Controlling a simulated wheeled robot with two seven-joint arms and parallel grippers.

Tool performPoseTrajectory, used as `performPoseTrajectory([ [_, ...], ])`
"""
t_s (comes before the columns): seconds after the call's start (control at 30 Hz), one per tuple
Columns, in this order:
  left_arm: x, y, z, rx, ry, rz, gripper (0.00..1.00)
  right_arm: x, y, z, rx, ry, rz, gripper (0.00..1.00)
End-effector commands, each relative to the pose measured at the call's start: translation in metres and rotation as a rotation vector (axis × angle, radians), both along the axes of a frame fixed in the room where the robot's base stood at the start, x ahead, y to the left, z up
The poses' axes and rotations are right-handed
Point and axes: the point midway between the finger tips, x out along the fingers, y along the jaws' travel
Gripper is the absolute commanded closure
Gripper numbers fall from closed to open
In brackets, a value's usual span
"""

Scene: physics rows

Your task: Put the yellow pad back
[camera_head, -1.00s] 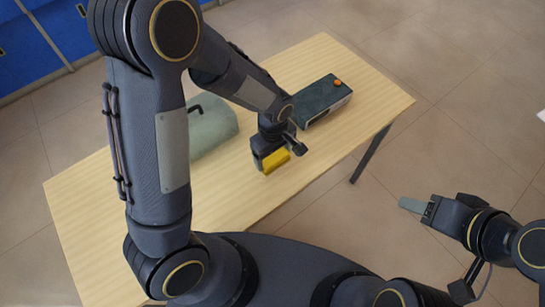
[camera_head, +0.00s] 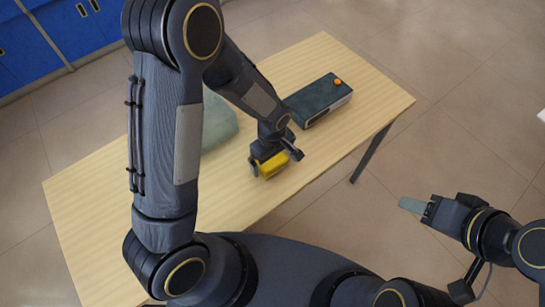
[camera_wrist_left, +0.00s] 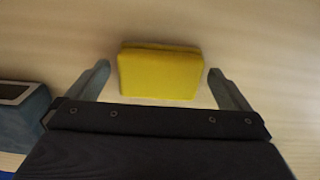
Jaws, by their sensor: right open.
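The yellow pad (camera_head: 273,165) is over the near right part of the wooden table in the head view, partly hidden by my left gripper (camera_head: 277,162). In the left wrist view the yellow pad (camera_wrist_left: 160,74) lies between the two fingers of my left gripper (camera_wrist_left: 158,75), with a gap on each side. That gripper is open around the pad and does not visibly touch it. My right gripper (camera_head: 407,204) is open and empty, off the table's right side above the floor.
A dark green box (camera_head: 318,99) with an orange knob stands on the table (camera_head: 345,68) behind the gripper. A grey-green object (camera_head: 217,122) is on the table, partly hidden by my left arm. The table's front is bare. Blue cabinets (camera_head: 42,38) stand at the far left.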

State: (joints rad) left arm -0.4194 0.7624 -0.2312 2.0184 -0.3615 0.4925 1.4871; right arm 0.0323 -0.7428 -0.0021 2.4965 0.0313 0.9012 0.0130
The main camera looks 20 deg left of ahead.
Motion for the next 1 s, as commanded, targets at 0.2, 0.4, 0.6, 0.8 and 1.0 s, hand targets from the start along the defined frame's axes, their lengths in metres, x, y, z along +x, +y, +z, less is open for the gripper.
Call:
performPoseTrajectory([
  [0.2,0.000,0.000,0.006,0.000,0.000,-0.001,0.00,0.000,0.000,0.006,0.000,0.000,0.000,0.49],
  [0.4,0.002,0.000,0.038,-0.003,-0.008,-0.001,0.00,0.000,0.000,0.005,0.000,0.000,0.000,0.49],
  [0.6,0.002,0.000,0.082,-0.003,-0.007,-0.001,0.00,0.000,0.000,0.007,0.000,0.000,0.000,0.49],
  [0.8,0.001,0.001,0.113,-0.001,-0.003,0.000,0.00,0.000,0.000,0.009,0.000,0.000,0.000,0.49],
  [1.0,0.001,0.001,0.123,-0.001,-0.001,0.000,0.00,0.000,0.000,0.009,0.000,0.000,0.000,0.49],
])
